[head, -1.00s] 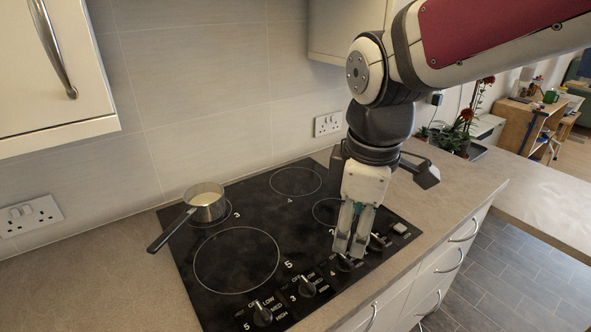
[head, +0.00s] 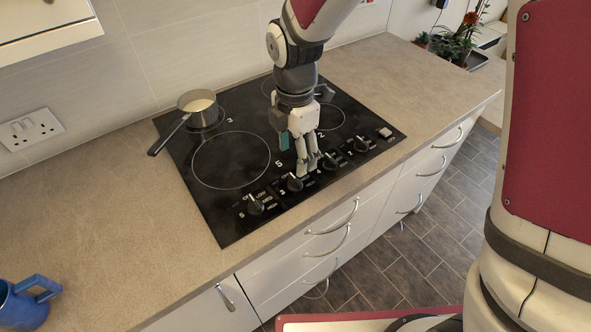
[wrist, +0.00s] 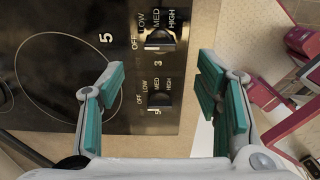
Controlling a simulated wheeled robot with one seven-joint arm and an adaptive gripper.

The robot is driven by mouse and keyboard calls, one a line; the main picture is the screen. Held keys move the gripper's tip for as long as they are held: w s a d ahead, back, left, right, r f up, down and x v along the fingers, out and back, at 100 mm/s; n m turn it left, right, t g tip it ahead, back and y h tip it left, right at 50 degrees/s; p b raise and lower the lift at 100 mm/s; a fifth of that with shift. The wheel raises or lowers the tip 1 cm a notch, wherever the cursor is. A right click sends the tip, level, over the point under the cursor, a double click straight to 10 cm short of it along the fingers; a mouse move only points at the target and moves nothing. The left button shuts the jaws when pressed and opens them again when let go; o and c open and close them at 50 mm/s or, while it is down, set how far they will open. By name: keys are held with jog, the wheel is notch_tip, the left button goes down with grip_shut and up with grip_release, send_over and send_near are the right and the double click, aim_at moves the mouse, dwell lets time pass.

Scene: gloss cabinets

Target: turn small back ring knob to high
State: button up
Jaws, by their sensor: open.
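The black hob (head: 222,208) has a row of dark knobs along its front. The knob marked 3 (head: 294,183) shows in the wrist view (wrist: 158,38), ahead of and between my open fingers, with OFF, LOW, MED and HIGH printed around it. Its pointer is too unclear to read. The knob marked 5 (wrist: 160,100) is nearer in that view. My gripper (head: 308,172) points down, just above the knob row by knob 3, and is empty. Touching cannot be told. The back rings are labelled 3 and 4; my arm partly hides ring 4.
A saucepan (head: 198,108) with pale contents stands on the back-left ring, its handle pointing front left. More knobs (head: 361,145) lie to the right of my gripper. A blue mug (head: 22,300) stands at front left. The worktop (head: 130,225) left of the hob is clear.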

aim_at(295, 179)
notch_tip(295, 179, down, 8)
jog(key=shift+p, duration=0.3)
jog(key=c, duration=1.2)
